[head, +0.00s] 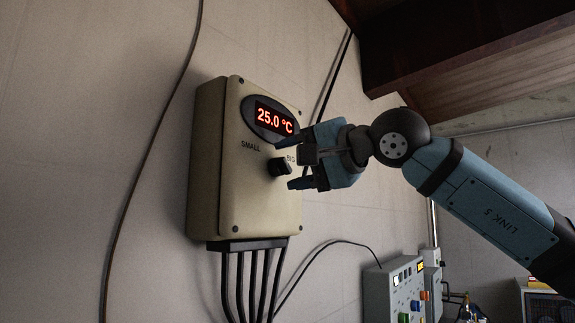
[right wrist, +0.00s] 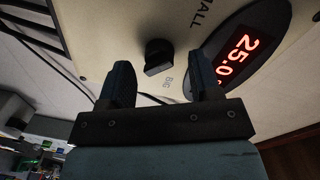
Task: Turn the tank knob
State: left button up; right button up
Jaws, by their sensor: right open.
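The tank control box (head: 237,200) is a beige wall box with a red display (head: 272,118) reading 25.0 °C. A black knob (head: 279,166) sits below the display, between the labels SMALL and BIG. My right gripper (head: 291,164) is open at the box front, its fingers pointing at the knob. In the right wrist view, the knob (right wrist: 158,56) shows beyond and between the two open fingers (right wrist: 163,82), with nothing held. The display (right wrist: 239,60) is at the right there. I cannot tell exactly how far the fingertips are from the knob. My left gripper is not in view.
Several black cables (head: 254,285) hang from the box's underside. A loose cable (head: 150,150) runs down the wall at left. A grey panel with coloured buttons (head: 397,290) stands at lower right. A wooden beam (head: 470,50) crosses above my right arm.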

pick_arm(q)
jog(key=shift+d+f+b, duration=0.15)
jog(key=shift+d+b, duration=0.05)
jog(key=shift+b, duration=0.4)
pick_arm(e)
jog(key=v, duration=1.2)
jog(key=shift+d, duration=0.15)
jog(key=shift+s, duration=0.1)
